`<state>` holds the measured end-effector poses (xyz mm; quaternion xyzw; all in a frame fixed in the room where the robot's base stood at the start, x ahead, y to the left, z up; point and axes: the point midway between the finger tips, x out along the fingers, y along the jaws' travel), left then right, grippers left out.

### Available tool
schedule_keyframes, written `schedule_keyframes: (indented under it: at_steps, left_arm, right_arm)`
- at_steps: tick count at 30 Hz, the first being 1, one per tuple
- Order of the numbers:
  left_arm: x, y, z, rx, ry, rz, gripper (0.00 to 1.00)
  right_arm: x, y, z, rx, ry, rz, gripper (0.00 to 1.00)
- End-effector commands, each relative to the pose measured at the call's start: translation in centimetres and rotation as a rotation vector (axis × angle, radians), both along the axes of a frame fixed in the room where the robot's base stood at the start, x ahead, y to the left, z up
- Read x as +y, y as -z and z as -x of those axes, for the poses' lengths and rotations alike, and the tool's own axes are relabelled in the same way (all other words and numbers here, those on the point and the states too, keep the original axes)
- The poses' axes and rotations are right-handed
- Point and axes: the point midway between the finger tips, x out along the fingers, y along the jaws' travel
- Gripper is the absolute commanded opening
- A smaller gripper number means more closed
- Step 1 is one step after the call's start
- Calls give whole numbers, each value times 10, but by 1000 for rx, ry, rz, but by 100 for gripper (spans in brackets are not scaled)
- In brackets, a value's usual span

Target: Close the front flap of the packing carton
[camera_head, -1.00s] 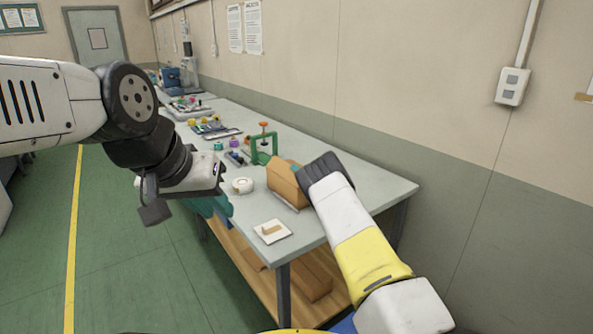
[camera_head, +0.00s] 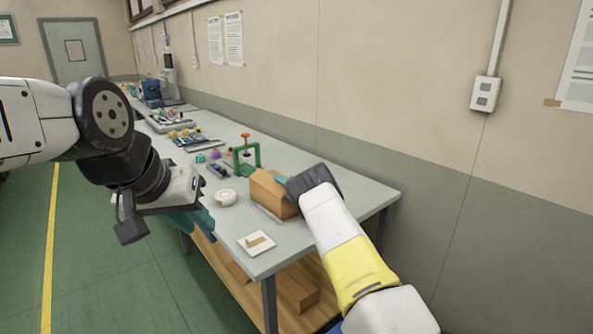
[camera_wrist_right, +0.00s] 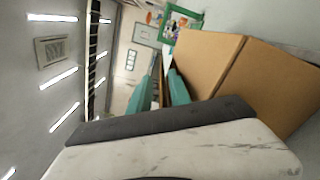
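The packing carton (camera_head: 268,192) is a brown box on the near part of the workbench. In the right wrist view the carton (camera_wrist_right: 225,65) fills the right side, close to my fingers. My right gripper (camera_wrist_right: 162,88) shows two teal fingers close together with a thin brown strip between them; I cannot tell if this is a flap or whether they grip it. In the head view my right wrist hides most of that gripper and the carton's right end. The front flap is not clearly distinguishable. My left gripper (camera_head: 190,222) hangs beside the bench's left edge, apart from the carton, its opening unclear.
Brown boxes lie on the lower shelf (camera_head: 262,290).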

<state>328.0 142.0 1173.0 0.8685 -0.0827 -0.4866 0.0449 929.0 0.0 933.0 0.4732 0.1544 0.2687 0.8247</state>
Motion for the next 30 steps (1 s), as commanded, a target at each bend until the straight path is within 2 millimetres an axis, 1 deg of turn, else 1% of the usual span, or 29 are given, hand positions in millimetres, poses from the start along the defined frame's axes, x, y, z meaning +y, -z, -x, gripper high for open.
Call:
schedule_keyframes:
  at_steps: [5, 6, 7, 9, 17, 18, 24, 30]
  left_arm:
    - [0, 0, 0, 0, 0, 0, 25]
    - [0, 0, 0, 0, 0, 0, 25]
    - [0, 0, 0, 0, 0, 0, 25]
    - [0, 0, 0, 0, 0, 0, 25]
    - [0, 0, 0, 0, 0, 0, 25]
    - [0, 0, 0, 0, 0, 0, 25]
    - [0, 0, 0, 0, 0, 0, 25]
    - [0, 0, 0, 0, 0, 0, 25]
  right_arm:
    - [8, -8, 5, -107, -4, 151, 25]
    - [7, -11, 7, -136, -2, 190, 25]
    - [0, -10, 12, -130, 3, 183, 25]
    - [-9, -11, 24, -127, 4, 178, 25]
    - [-40, -11, 66, -127, 3, 176, 25]
    - [-44, -16, 68, -123, 13, 168, 25]
    - [-71, -46, 56, -52, 122, 88, 25]
    - [-99, -75, 50, 25, 229, -8, 25]
